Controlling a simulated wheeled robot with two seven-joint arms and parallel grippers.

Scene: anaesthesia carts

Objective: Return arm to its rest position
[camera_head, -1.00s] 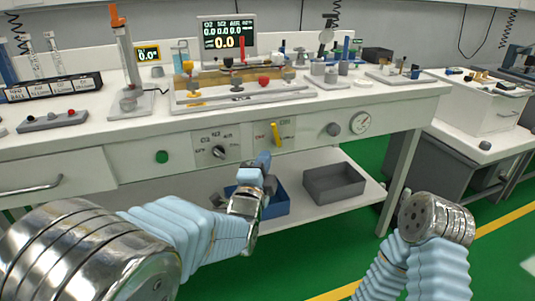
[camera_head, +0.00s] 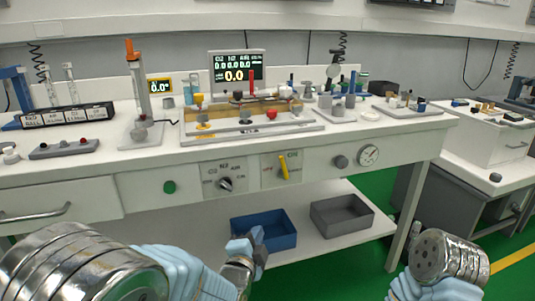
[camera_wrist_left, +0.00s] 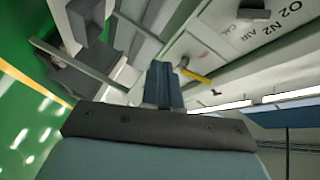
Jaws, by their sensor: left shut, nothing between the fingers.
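My left gripper (camera_head: 258,238) is low in front of the bench, before the blue bin on the lower shelf. It is shut with nothing between its fingers. In the left wrist view its closed fingers (camera_wrist_left: 162,85) point toward the bench front and are apart from the yellow lever. The yellow lever (camera_head: 283,167) is on the front panel and also shows in the left wrist view (camera_wrist_left: 195,76). My right arm comes in at the lower right, but its gripper is out of view.
The white bench (camera_head: 130,188) stands ahead with a front knob (camera_head: 225,184), a green button (camera_head: 169,187) and a gauge (camera_head: 368,155). A blue bin (camera_head: 275,232) and a grey bin (camera_head: 342,215) sit on the lower shelf. Green floor is clear at right.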

